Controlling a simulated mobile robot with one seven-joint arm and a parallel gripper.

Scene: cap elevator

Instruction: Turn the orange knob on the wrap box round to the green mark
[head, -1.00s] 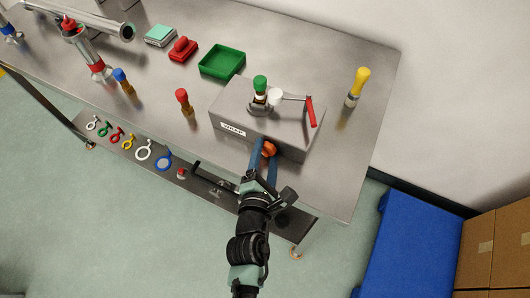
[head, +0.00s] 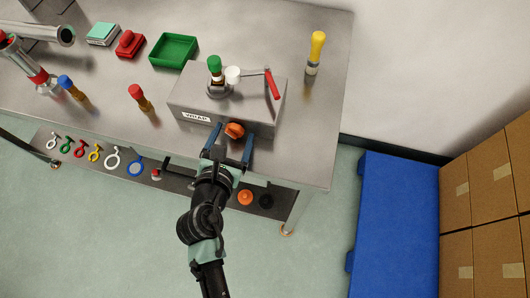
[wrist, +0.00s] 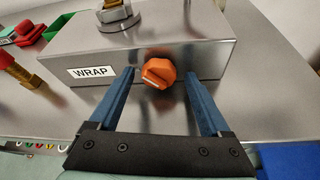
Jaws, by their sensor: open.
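The wrap box (head: 190,100) is a grey metal box with a WRAP label, standing on the steel bench. The orange knob (head: 234,130) is on its front face, and it also shows in the wrist view (wrist: 158,72) with a pale line on its lower edge. My gripper (head: 231,133) is open, its two blue fingers one on each side of the knob. In the wrist view my gripper (wrist: 159,90) has clear gaps between the knob and both fingers. I cannot make out a green mark around the knob.
On the box are a green-topped fitting (head: 214,65), a white round part (head: 233,75) and a red-handled lever (head: 272,84). A green tray (head: 173,50), a red-topped tool (head: 139,96) and a yellow-topped tool (head: 316,50) stand on the bench. A blue platform (head: 395,220) is at right.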

